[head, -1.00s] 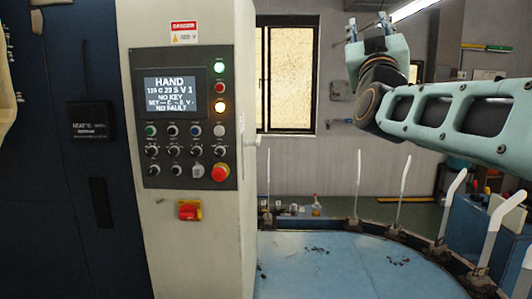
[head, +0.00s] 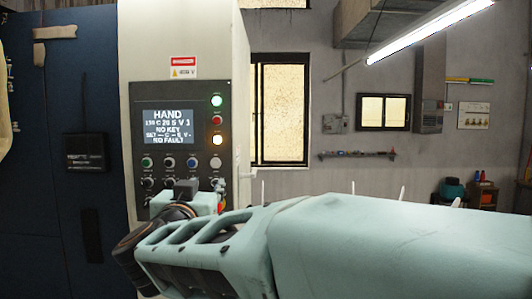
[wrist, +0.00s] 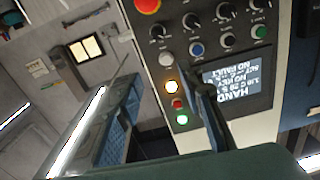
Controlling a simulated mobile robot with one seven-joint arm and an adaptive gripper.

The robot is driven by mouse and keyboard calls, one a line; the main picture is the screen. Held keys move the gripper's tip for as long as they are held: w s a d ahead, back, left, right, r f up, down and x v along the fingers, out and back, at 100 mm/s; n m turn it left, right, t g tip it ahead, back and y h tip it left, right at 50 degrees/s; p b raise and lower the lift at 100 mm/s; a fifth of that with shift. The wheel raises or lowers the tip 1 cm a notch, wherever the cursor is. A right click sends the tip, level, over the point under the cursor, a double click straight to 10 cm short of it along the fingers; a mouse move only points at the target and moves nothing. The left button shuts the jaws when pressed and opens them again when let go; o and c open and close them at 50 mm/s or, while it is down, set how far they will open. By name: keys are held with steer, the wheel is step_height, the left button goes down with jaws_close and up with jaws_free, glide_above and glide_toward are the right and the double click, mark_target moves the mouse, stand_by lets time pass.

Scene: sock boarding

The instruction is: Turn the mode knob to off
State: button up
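The control panel (head: 180,100) has a screen (head: 168,126) reading HAND, NO KEY and NO FAULT. Several alike black knobs, one at the left (head: 147,182), sit below a row of buttons; I cannot tell which is the mode knob, as their labels are unreadable. My gripper (head: 195,186) is in front of the panel's lower part and hides some knobs. In the wrist view the panel is turned nearly upside down, with black knobs (wrist: 190,22) past the fingertips. My gripper's fingers look spread and hold nothing; I see no contact with a knob.
A red stop button (wrist: 148,5) lies near the knobs; in the head view it is mostly behind my gripper. Lit lamps, the lowest amber (head: 217,140), line the screen's right side. A window (head: 282,108) and wall shelf (head: 357,155) are farther back.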

mark_target(213, 187)
steer(key=w+f, duration=0.1)
steer(key=w, duration=0.2)
steer(key=w+a+f+p, duration=0.1)
steer(key=w, duration=0.3)
steer(key=w+f, duration=0.1)
steer(key=w, duration=0.3)
steer(key=shift+w+a+f+p, duration=0.15)
steer(key=shift+w+a+p, duration=0.1)
steer(key=shift+p, duration=0.05)
steer(key=shift+s, duration=0.15)
jaws_close()
